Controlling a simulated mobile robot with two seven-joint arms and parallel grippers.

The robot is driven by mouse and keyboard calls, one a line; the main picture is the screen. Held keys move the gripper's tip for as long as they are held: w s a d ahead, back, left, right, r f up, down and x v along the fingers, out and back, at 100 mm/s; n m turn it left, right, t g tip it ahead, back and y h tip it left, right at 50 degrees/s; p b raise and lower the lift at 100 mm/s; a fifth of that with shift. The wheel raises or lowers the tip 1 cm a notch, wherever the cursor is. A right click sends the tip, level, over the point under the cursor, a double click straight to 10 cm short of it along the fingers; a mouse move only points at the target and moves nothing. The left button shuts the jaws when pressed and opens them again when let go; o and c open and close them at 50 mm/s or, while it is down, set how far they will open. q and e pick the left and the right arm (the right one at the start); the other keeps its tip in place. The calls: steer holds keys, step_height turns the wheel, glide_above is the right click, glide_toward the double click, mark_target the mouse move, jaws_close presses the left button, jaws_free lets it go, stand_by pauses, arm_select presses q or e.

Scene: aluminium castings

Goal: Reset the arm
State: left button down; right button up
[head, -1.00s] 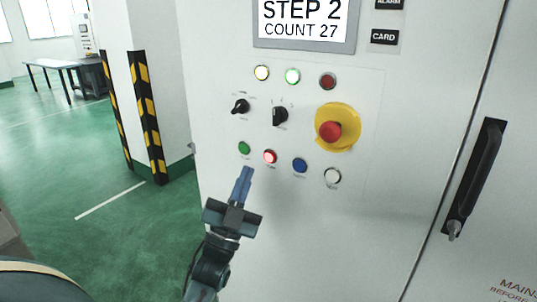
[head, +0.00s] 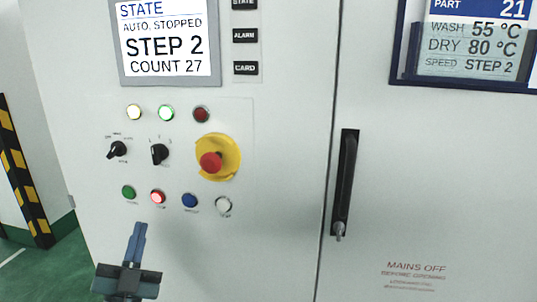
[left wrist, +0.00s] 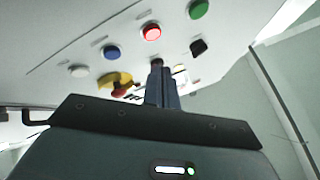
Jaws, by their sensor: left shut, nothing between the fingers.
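The control panel (head: 90,215) is a white cabinet face with buttons and a screen. My left gripper (head: 138,232) is shut and empty, its blue-grey fingers pointing up just below the button row, apart from the buttons as far as I can tell. It also shows in the left wrist view (left wrist: 158,72). The row holds a green button (head: 128,192), a lit red button (head: 158,197), a blue button (head: 190,200) and a white button (head: 223,205). The screen (head: 165,40) reads AUTO. STOPPED, STEP 2, COUNT 27. My right gripper is not in view.
A red emergency stop (head: 210,162) on a yellow plate and two black selector knobs (head: 159,153) sit above the row. A black door handle (head: 345,185) stands out at the right. A yellow-black striped post (head: 22,180) is at the left.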

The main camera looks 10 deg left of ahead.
arm_select(q)
steer(key=s+d+f+n+g+h, duration=0.1)
steer(key=s+d+f+g, duration=0.4)
steer(key=f, duration=0.4)
steer(key=s+d+f+n+g+h+p, duration=0.1)
steer(key=s+d+f+g, duration=0.4)
steer(key=f, duration=0.4)
steer(key=s+d+f+n+g+h+p, duration=0.1)
steer(key=s+d+f+g, duration=0.4)
steer(key=f, duration=0.5)
steer(key=s, duration=0.2)
steer(key=shift+s+d+n+h, duration=0.2)
steer(key=shift+s+n+h, duration=0.1)
steer(key=shift+s+h, duration=0.1)
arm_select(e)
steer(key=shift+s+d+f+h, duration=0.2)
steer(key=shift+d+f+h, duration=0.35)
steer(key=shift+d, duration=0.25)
arm_select(q)
steer(key=shift+w, duration=0.1)
